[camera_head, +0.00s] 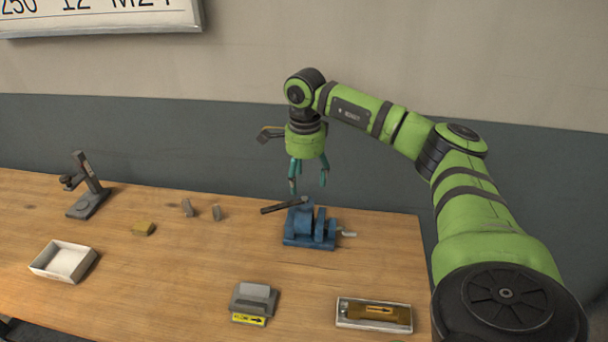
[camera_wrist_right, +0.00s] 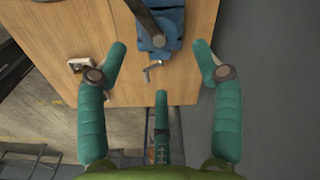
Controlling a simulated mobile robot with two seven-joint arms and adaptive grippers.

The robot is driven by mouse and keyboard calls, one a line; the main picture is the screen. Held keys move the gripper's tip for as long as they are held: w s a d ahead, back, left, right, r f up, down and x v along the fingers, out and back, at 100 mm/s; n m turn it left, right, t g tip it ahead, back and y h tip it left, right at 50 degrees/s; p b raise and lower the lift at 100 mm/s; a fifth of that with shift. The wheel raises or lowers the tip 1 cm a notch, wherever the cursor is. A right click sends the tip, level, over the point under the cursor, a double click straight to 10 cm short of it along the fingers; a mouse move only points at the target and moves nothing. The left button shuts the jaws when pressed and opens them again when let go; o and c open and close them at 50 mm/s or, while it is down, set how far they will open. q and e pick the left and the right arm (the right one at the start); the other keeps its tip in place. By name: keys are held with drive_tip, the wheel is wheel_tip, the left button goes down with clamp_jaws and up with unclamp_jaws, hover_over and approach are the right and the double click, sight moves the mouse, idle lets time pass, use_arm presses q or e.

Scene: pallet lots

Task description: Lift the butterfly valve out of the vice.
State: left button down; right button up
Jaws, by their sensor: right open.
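The blue vice (camera_head: 312,232) stands near the right end of the wooden bench. A dark lever (camera_head: 283,205) sticks out to the left above its jaws; I take it to be the butterfly valve's handle. The valve body is small and hard to tell from the vice. My right gripper (camera_head: 308,186) hangs above the vice with its teal fingers pointing down, open and empty, apart from the lever. In the right wrist view the vice (camera_wrist_right: 163,38) and the dark lever (camera_wrist_right: 144,17) lie at the top, beyond the spread fingers (camera_wrist_right: 160,52). My left gripper is out of view.
A white tray (camera_head: 48,273), a dark stand (camera_head: 88,200), a yellowish block (camera_head: 143,229) and two small grey pieces (camera_head: 188,207) are on the left. A grey block with a yellow label (camera_head: 250,319) and a box with an orange-brown item (camera_head: 344,322) lie in front. A wall stands behind.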

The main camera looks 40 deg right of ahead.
sight(306, 198)
drive_tip(key=shift+f+b, duration=2.3)
drive_tip(key=shift+f, duration=1.3)
drive_tip(key=c, duration=1.2)
drive_tip(key=shift+r, duration=0.1)
drive_tip(key=shift+s+d+r, duration=0.1)
drive_tip(key=shift+c, duration=0.2)
drive_tip(key=shift+r+p, duration=0.2)
drive_tip(key=shift+p, duration=0.2)
wheel_tip(306, 198, up, 10)
drive_tip(key=p, duration=0.8)
drive_tip(key=shift+f, duration=0.15)
